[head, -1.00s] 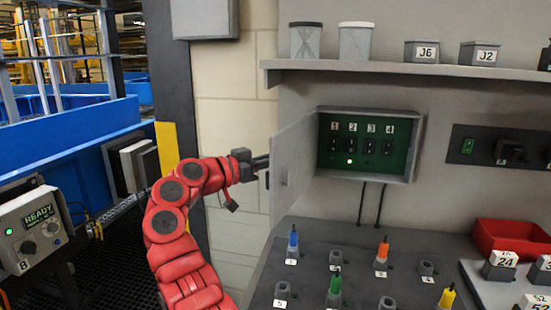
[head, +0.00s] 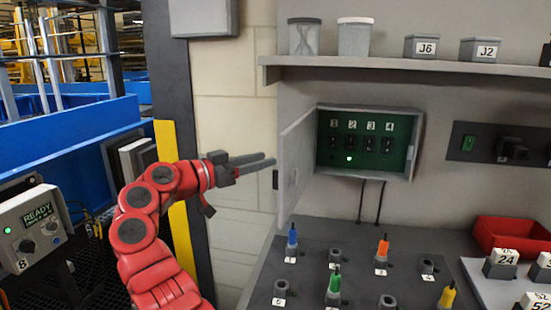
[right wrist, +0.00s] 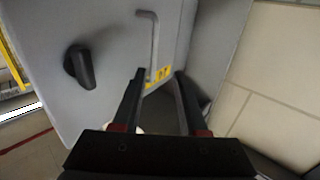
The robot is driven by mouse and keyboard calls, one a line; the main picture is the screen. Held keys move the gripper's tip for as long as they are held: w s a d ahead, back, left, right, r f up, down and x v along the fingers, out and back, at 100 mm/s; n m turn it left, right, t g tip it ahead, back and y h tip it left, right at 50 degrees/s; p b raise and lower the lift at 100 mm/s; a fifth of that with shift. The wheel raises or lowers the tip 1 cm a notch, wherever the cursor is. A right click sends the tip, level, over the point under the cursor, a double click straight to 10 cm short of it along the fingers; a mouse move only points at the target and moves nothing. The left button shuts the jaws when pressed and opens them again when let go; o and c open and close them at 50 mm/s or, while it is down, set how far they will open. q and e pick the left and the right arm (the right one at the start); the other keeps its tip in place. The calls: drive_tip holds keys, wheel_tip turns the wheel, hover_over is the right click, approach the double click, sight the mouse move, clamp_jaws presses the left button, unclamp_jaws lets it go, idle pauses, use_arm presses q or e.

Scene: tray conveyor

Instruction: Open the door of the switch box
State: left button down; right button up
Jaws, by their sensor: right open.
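The switch box (head: 410,165) is on the wall, with numbered switches and a lit green lamp on its green panel (head: 349,172). Its grey door (head: 296,165) stands wide open, hinged at the box's left side and sticking out toward me. My right gripper (head: 273,163) is open and empty, left of the door's free edge, close to it in the picture; contact cannot be told. In the right wrist view, the open fingers (right wrist: 160,75) point at a grey panel, likely the door's outer face, with a black knob (right wrist: 80,67) and a bent grey bar (right wrist: 152,45). My left gripper is out of view.
A shelf (head: 420,66) with jars and labelled blocks runs above the box. Below is a bench (head: 330,235) with coloured pegs and a red bin (head: 510,236). A control unit (head: 35,228) reading READY stands at the left. Bare wall lies behind my gripper.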

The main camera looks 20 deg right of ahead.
drive_tip(key=v, duration=1.2)
drive_tip(key=shift+b, duration=0.3)
